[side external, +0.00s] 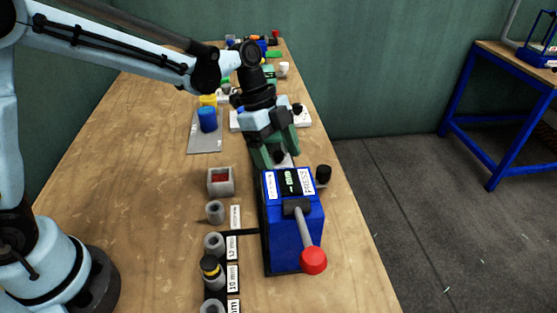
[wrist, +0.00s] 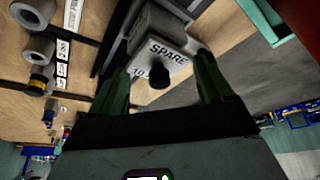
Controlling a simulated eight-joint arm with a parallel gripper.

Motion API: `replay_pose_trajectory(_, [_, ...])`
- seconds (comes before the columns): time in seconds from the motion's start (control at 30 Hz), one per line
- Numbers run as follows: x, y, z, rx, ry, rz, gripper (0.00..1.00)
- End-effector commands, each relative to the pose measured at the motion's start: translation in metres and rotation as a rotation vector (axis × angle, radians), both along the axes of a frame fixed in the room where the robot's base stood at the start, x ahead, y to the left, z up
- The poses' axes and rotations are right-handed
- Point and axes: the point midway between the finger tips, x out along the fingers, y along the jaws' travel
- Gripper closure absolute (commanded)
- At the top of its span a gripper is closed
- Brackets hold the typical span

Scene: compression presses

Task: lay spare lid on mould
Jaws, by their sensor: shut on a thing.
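The spare lid is a pale plate with a black knob and the word SPARE on it; in the wrist view the spare lid (wrist: 172,62) lies between my gripper's two green fingers. In the side view my gripper (side external: 277,155) points down just behind the blue press (side external: 293,235), and the spare lid is mostly hidden there by the fingers and press. In the wrist view a grey block (wrist: 157,22) sits just beyond the lid. I cannot tell whether it is the mould or whether the lid touches it.
A grey open box (side external: 220,183) with red inside stands left of the press. Several grey rings (side external: 215,212) with labels line up in front of it. A red-knobbed lever (side external: 313,260) sticks out from the press. A blue cylinder (side external: 207,119) stands on a grey plate farther back.

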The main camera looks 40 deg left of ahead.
Motion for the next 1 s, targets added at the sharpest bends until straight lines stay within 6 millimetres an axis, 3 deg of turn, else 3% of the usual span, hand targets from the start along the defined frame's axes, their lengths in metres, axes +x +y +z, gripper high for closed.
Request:
replay_pose_trajectory(0.97, [0.0,0.0,-0.012,0.0,0.0,0.0,0.51])
replay_pose_trajectory(1.0, [0.0,0.0,-0.012,0.0,0.0,0.0,0.18])
